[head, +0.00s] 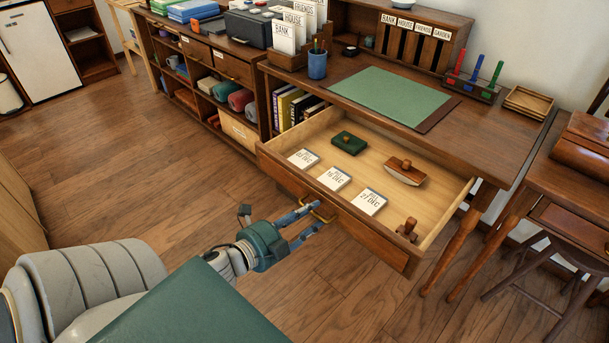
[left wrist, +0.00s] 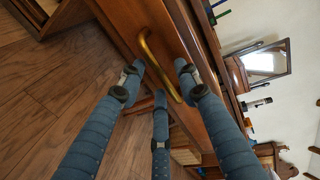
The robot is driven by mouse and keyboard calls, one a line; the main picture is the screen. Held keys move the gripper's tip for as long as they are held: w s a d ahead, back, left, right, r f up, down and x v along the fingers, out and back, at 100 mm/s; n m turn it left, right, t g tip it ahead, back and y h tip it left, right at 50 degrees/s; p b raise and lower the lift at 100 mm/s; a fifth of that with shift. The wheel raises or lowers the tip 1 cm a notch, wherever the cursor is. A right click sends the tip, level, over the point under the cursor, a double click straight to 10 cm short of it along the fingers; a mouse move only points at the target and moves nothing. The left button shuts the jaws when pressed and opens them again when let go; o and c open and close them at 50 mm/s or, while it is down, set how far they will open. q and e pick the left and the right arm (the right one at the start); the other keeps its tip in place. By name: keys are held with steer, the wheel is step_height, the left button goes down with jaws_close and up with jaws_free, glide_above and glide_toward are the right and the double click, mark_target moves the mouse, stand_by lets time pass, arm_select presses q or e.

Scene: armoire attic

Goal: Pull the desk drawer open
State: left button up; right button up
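The desk drawer (head: 375,232) is pulled well out from under the desk (head: 470,133) in the head view, and its pale inside shows. Its brass handle (head: 322,212) is on the front panel; it also shows in the left wrist view (left wrist: 151,62). My left gripper (head: 308,219) is at the handle. In the left wrist view (left wrist: 160,80) its blue fingers are spread apart, with the handle showing between and beyond their tips. I see no clear grip on it; whether a finger touches it, I cannot tell. My right gripper is not in view.
In the drawer lie several date cards (head: 335,178), a green box-like item (head: 348,142), a wooden blotter (head: 406,171) and a wooden stamp (head: 408,229). A side table and stool (head: 535,262) stand to the right. The floor (head: 345,290) before the drawer is clear.

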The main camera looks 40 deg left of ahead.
arm_select(q)
steer(key=d+v, duration=0.1)
steer(key=v, duration=1.1)
steer(key=shift+a, duration=0.4)
